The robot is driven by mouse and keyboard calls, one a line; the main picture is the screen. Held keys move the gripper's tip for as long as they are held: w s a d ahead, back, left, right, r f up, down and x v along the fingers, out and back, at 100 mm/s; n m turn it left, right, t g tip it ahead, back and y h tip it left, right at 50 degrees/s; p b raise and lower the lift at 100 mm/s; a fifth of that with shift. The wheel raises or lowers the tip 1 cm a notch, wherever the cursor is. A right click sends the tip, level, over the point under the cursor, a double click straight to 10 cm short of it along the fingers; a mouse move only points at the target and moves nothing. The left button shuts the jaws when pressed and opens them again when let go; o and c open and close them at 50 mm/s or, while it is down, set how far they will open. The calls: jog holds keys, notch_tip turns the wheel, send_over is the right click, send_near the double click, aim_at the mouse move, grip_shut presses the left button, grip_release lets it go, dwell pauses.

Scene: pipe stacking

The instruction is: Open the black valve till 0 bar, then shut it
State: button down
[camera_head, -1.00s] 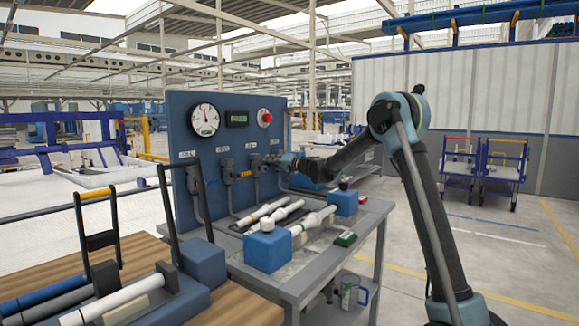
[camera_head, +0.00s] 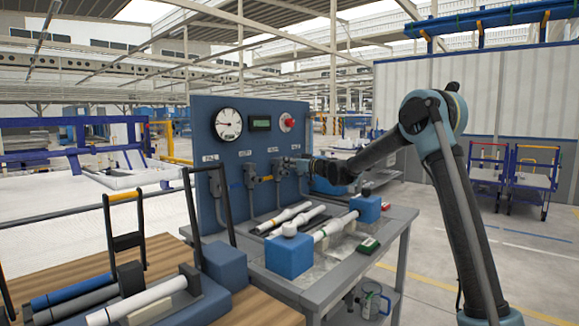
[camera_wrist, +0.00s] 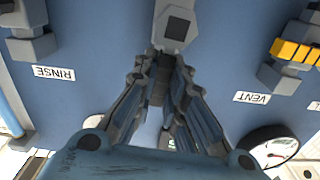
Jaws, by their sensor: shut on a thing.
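The black valve (camera_wrist: 159,88) is at the upper middle of the wrist view, its dark handle under a grey body on the blue panel. My gripper (camera_wrist: 160,72) is shut on this handle, one ribbed finger on each side, hiding part of it. In the head view my gripper (camera_head: 308,171) reaches the right part of the panel and the valve is mostly hidden. The round white gauge (camera_head: 228,124) is at the panel's upper left. Its needle points roughly left; I cannot read the numbers.
A RINSE label (camera_wrist: 54,74) and a VENT label (camera_wrist: 252,98) flank the held valve, by neighbouring fittings. A display (camera_head: 260,123) and a red button (camera_head: 287,122) sit above. White pipes and blue blocks (camera_head: 289,256) stand on the bench below.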

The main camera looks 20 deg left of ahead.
jog(key=shift+s+n, duration=0.15)
jog(key=shift+n, duration=0.25)
jog(key=shift+a, duration=0.1)
jog(key=c, duration=1.6)
grip_release()
jog(key=shift+f, duration=0.1)
jog(key=v, duration=1.2)
